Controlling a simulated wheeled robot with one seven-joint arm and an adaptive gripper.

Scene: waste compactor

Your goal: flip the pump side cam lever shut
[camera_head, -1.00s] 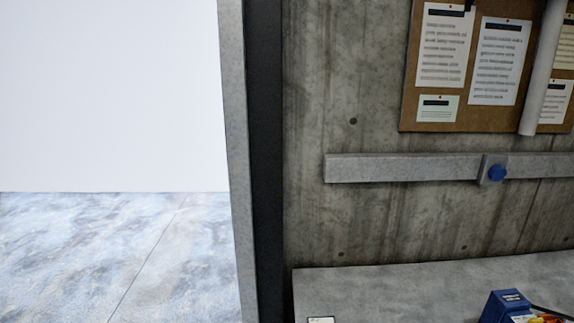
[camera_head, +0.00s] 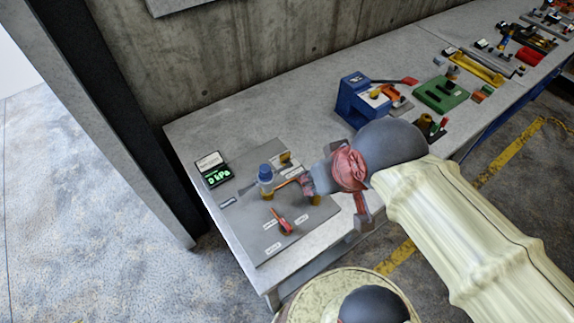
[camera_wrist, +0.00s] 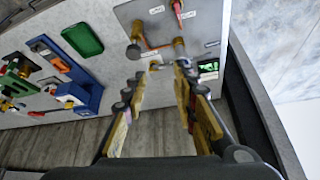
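A grey panel (camera_head: 250,240) lies on the bench in the head view. I cannot tell which part is the pump side cam lever. My gripper (camera_wrist: 156,78) is open, its fingers apart and empty, close to the fittings. My arm hides the panel's right part in the head view.
A gauge box (camera_head: 213,170) reading 0 kPa stands left of the panel. A blue device (camera_head: 355,97) and green tray (camera_head: 440,95) sit farther right on the bench. A concrete wall (camera_head: 240,40) runs behind. The bench's back left is clear.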

